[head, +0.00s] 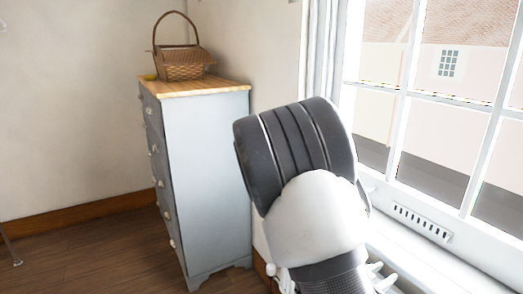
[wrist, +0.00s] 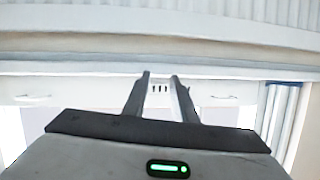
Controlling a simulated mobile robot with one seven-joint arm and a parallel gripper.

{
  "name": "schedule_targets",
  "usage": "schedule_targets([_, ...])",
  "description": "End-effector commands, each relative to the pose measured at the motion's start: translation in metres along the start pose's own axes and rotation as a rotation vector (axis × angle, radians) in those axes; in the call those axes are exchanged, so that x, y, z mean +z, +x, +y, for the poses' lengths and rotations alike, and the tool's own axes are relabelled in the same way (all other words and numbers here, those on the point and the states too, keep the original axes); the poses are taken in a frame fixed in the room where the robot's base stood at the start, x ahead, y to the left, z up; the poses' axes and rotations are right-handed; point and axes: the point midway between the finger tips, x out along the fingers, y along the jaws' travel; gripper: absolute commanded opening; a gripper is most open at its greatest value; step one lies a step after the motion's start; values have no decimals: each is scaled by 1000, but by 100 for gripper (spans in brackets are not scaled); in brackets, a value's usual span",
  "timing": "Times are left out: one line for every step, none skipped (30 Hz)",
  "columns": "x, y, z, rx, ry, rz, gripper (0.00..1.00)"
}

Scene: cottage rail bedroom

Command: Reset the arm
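My arm (head: 305,175) shows in the head view as a thick dark grey and white link, raised at the right in front of the window wall. My gripper itself is not visible in the head view. In the wrist view my gripper (wrist: 161,76) shows two dark fingers pointing up the picture, apart from each other with a gap between the tips. Nothing is seen between the fingers. Beyond them is a pale horizontal surface with a small dark slotted vent.
A grey-blue chest of drawers (head: 215,165) with a wooden top stands left of my arm. A wicker basket (head: 184,66) and a small yellow item (head: 150,77) are on it. A window (head: 440,100) with a white sill (head: 410,250) is close at the right. Wooden floor (head: 95,255) is clear at the left.

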Motion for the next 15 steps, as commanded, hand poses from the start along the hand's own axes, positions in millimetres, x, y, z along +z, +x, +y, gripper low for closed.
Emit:
schedule_targets([7,-6,-18,-49,46,-105,25])
schedule_targets([13,-11,-30,-86,60,-173,25])
schedule_targets([18,-21,-46,-136,74,-258,25])
schedule_targets([21,-29,-58,-178,81,-319,25])
schedule_targets([22,-39,-70,-221,83,-375,25])
schedule_targets([22,-54,-83,-278,83,-445,25])
schedule_targets([20,-66,-93,-324,77,-494,25])
schedule_targets([17,-78,-102,-369,68,-537,25])
schedule_targets([12,-96,-111,-430,49,-591,25])
schedule_targets([8,-110,-117,-475,31,-627,25])
schedule_targets([2,-123,-121,-519,11,-658,25])
schedule_targets([-6,-142,-124,-576,-25,-694,25])
schedule_targets([-12,-156,-124,-615,-56,-717,25])
schedule_targets([-19,-169,-123,-653,-89,-736,25])
schedule_targets([-27,-186,-120,-699,-139,-755,25])
